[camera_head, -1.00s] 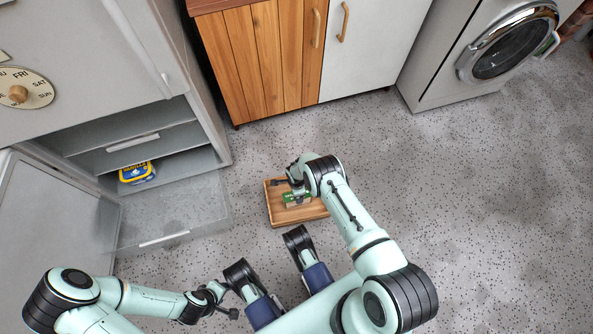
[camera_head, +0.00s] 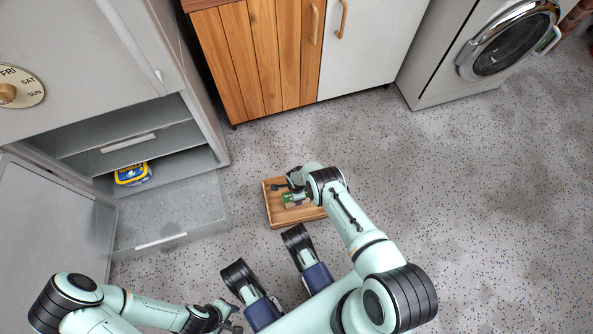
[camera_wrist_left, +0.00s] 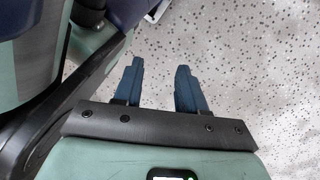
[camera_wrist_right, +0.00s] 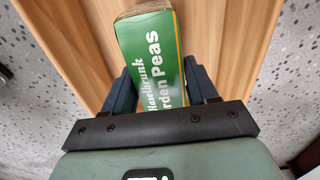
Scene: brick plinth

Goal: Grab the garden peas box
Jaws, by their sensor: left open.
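The garden peas box (camera_head: 291,199) is green and white with a brown cardboard end. It is at the wooden tray on the floor, below my right arm. In the right wrist view the box (camera_wrist_right: 152,55) lies between the two fingers of my right gripper (camera_wrist_right: 160,85), close to both. I cannot tell whether the fingers press on it. In the head view my right gripper (camera_head: 284,193) is partly hidden by its own wrist. My left gripper (camera_head: 232,319) is open and empty near the bottom edge. Its fingers (camera_wrist_left: 159,80) show only floor between them.
The wooden tray (camera_head: 277,215) lies on the speckled floor. At the left an open cabinet holds a blue and yellow tub (camera_head: 131,174), with a clear drawer (camera_head: 165,215) pulled out. A wooden cabinet (camera_head: 258,60) and a washing machine (camera_head: 480,50) stand behind. The floor at right is clear.

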